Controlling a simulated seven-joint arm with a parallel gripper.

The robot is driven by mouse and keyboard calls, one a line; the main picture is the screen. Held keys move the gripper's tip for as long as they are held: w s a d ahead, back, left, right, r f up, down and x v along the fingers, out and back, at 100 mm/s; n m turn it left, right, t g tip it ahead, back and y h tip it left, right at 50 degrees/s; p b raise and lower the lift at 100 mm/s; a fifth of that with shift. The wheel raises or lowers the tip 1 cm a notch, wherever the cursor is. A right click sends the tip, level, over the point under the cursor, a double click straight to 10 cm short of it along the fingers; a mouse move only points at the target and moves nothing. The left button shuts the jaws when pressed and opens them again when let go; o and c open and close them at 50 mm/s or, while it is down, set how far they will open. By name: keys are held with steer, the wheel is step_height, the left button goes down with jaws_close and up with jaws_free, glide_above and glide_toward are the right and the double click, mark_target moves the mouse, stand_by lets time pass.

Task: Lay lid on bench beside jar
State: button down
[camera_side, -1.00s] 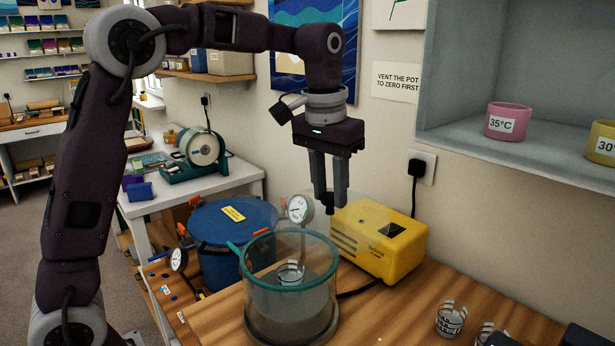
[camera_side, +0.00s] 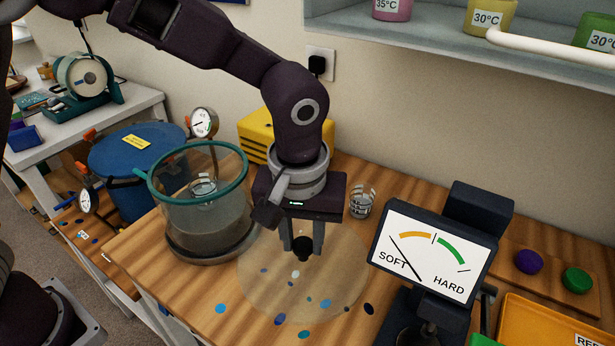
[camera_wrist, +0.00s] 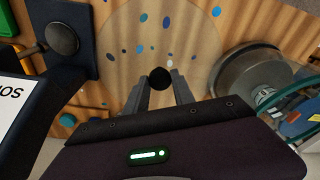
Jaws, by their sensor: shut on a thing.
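The lid (camera_side: 262,296) is a clear, faintly tinted disc with a black knob, lying level on or just above the bench (camera_side: 180,285); I cannot tell if it touches. In the wrist view the lid (camera_wrist: 190,30) shows as a pale disc with the knob between my fingers. My gripper (camera_side: 303,246) is shut on the knob, pointing down; the wrist view shows its fingertips (camera_wrist: 160,82) too. The jar (camera_side: 205,215) is clear with a teal rim, open, to the left of the lid, with a small cup (camera_side: 203,187) inside. It also shows in the wrist view (camera_wrist: 250,75).
A hardness meter (camera_side: 430,255) stands close to the right of the lid. A small cup (camera_side: 362,202) is behind it, and a yellow pump (camera_side: 257,135) is at the back. Colored spots mark the bench. An orange tray (camera_side: 540,325) is at the lower right.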

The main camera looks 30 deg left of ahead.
mark_target(300, 280)
steer(key=shift+s+d+f, duration=0.15)
steer(key=shift+s+f, duration=0.5)
steer(key=shift+s, duration=0.1)
steer(key=shift+f, duration=3.3)
steer(key=shift+f, duration=0.45)
steer(key=c, duration=1)
jaws_free()
step_height(300, 280, up, 8)
